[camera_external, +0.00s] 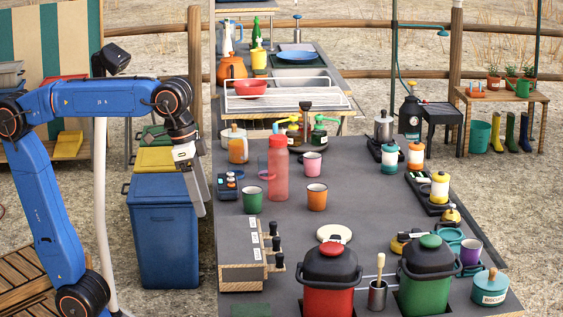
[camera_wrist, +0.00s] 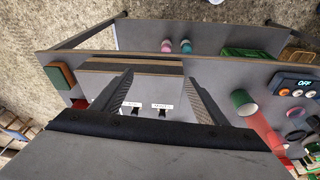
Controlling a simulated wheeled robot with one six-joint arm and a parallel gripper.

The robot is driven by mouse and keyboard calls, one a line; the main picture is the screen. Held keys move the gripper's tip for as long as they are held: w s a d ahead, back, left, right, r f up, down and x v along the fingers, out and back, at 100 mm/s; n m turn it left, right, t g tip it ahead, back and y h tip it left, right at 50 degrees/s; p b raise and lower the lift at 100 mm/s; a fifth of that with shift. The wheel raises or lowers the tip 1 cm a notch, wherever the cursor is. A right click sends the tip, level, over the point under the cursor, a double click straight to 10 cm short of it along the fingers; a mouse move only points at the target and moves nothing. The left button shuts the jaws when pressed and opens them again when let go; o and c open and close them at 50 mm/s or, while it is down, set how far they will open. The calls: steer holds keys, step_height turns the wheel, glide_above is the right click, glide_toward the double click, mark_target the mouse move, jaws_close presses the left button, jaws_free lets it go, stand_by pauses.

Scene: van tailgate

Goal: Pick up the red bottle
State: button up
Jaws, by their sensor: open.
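The red bottle (camera_external: 278,176), tall and translucent with a cap, stands upright on the grey tailgate table (camera_external: 345,222). It stands between a green mug, a pink mug and an orange mug. In the wrist view the red bottle (camera_wrist: 266,134) shows at the lower right, outside my fingers. My gripper (camera_external: 201,190) points down at the table's left edge, to the left of the bottle and apart from it. In the wrist view my gripper (camera_wrist: 163,96) has its two fingers spread, with nothing held between them. A labelled wooden box lies in view beyond them.
The green mug (camera_external: 252,199) and a small control panel (camera_external: 229,185) stand between my gripper and the bottle. The orange mug (camera_external: 317,197) and pink mug (camera_external: 312,164) are at its right. Red and green pots (camera_external: 330,278) stand at the front. Blue bin (camera_external: 165,235) stands below my arm.

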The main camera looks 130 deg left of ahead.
steer(key=w+a+r+n, duration=0.25)
steer(key=a+r, duration=0.35)
steer(key=a, duration=0.5)
step_height(320, 180, up, 6)
steer(key=r+n+g+h, duration=0.1)
steer(key=n+g, duration=0.1)
steer(key=n, duration=0.6)
glide_above(278, 162)
steer(key=s+a, duration=0.1)
steer(key=a, duration=0.1)
steer(key=shift+s+f+m, duration=0.2)
steer(key=shift+f+m, duration=0.05)
steer(key=shift+s+a+f, duration=0.1)
steer(key=shift+a+f, duration=0.05)
step_height(278, 162, down, 17)
steer(key=shift+s+f, duration=0.1)
steer(key=shift+c, duration=0.7)
steer(key=c, duration=1)
